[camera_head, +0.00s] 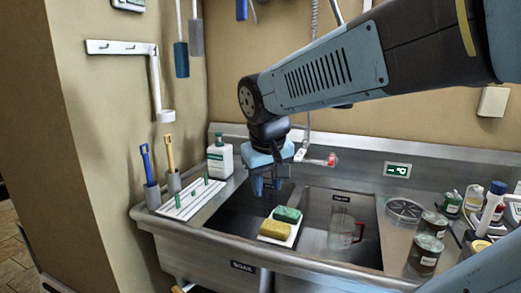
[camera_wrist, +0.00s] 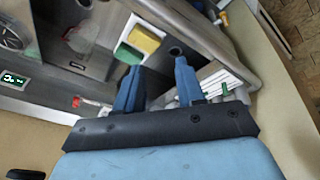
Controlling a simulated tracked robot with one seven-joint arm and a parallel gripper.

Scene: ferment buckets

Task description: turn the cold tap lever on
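A wall tap stands at the back of the steel sink in the head view. Its red-ended lever (camera_head: 332,160) points right, and a white piece (camera_head: 300,155) shows beside my wrist. The red end also shows in the wrist view (camera_wrist: 76,101), left of my fingers. I cannot make out a cold lever; the tap's left part is hidden behind my gripper. My gripper (camera_head: 268,186) points down over the left basin, in front of the tap's left side. In the wrist view my gripper (camera_wrist: 157,84) has its two blue fingers apart with nothing between them.
A green sponge (camera_head: 288,214) and a yellow sponge (camera_head: 275,229) lie on the basin divider. A clear jug (camera_head: 345,231) stands in the right basin. A white bottle (camera_head: 220,157) and brushes stand at left.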

